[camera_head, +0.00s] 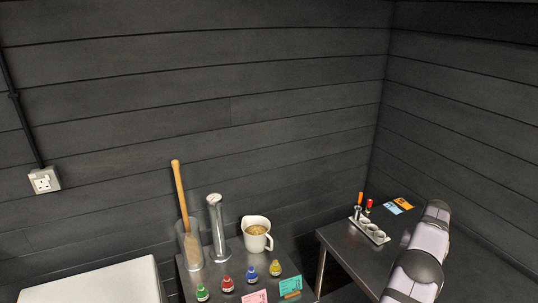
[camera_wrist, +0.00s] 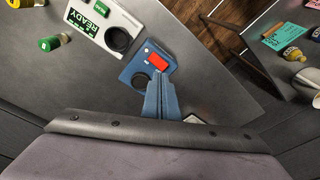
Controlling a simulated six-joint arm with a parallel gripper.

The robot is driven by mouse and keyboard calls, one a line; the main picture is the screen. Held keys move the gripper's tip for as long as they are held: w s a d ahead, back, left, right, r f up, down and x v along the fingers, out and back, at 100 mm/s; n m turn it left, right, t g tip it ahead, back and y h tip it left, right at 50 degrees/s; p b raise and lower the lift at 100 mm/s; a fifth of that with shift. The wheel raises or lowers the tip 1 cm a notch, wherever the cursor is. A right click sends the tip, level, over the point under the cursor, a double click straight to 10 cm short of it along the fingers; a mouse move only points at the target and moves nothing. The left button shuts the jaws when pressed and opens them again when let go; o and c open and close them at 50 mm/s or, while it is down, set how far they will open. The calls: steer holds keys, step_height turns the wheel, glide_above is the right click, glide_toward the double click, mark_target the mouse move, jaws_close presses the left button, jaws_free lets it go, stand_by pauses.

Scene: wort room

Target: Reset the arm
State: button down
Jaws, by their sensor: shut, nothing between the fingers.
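My gripper (camera_wrist: 160,78) shows in the wrist view as two blue fingers pressed together, with nothing between them. Its tips overlap the lower edge of a blue device (camera_wrist: 138,76) with a red panel and a dark round part; I cannot tell whether they touch it. In the head view, my pale jointed arm is at the lower right beside the right table, and my gripper is out of sight there.
A white device (camera_wrist: 118,17) marked READY stands by the blue one. The left table holds a jug (camera_head: 257,240), a metal cylinder (camera_head: 217,228), a glass vessel with a wooden paddle (camera_head: 180,195) and several small bottles. A rack (camera_head: 370,231) stands on the right table (camera_head: 345,240). A gap separates the tables.

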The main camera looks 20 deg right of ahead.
steer(key=w+a+r+n+b, duration=0.2)
steer(key=w+a+r+n, duration=0.1)
steer(key=w+a, duration=0.85)
steer(key=a+r+n+y+b, duration=0.1)
steer(key=a+r+n, duration=0.15)
steer(key=a, duration=1.75)
steer(key=s+a+n+b, duration=0.1)
steer(key=s+a+n, duration=0.25)
steer(key=a, duration=0.95)
steer(key=s+a+f+n+b, duration=0.1)
steer(key=s+a+f, duration=0.3)
steer(key=s+a, duration=0.7)
steer(key=s+n, duration=0.1)
steer(key=s, duration=0.2)
steer(key=shift+s+a+f+n+g+b, duration=0.15)
steer(key=shift+a+f+n+g+b, duration=0.05)
steer(key=shift+n+g+b, duration=0.2)
steer(key=shift+f, duration=0.1)
